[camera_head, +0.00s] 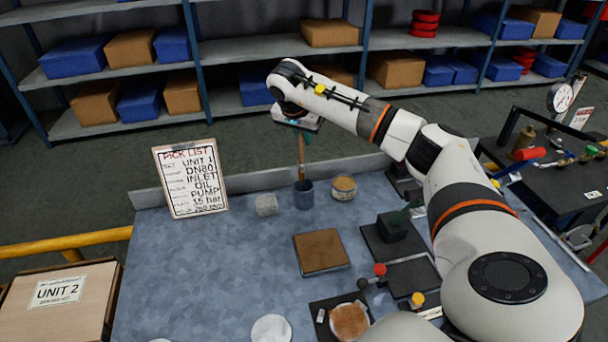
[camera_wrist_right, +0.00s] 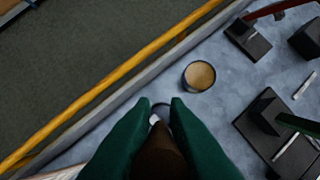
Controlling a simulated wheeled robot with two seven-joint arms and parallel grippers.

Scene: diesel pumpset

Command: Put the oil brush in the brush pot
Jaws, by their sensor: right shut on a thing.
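In the right wrist view the green fingers of my right gripper (camera_wrist_right: 158,108) are shut on the brown brush (camera_wrist_right: 158,155). Part of the pot's rim (camera_wrist_right: 160,106) shows just past the fingertips; the rest is hidden. My left gripper is not in view.
The pick list board (camera_head: 190,179) stands at the back left. A brown square pad (camera_head: 320,251) lies in front.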

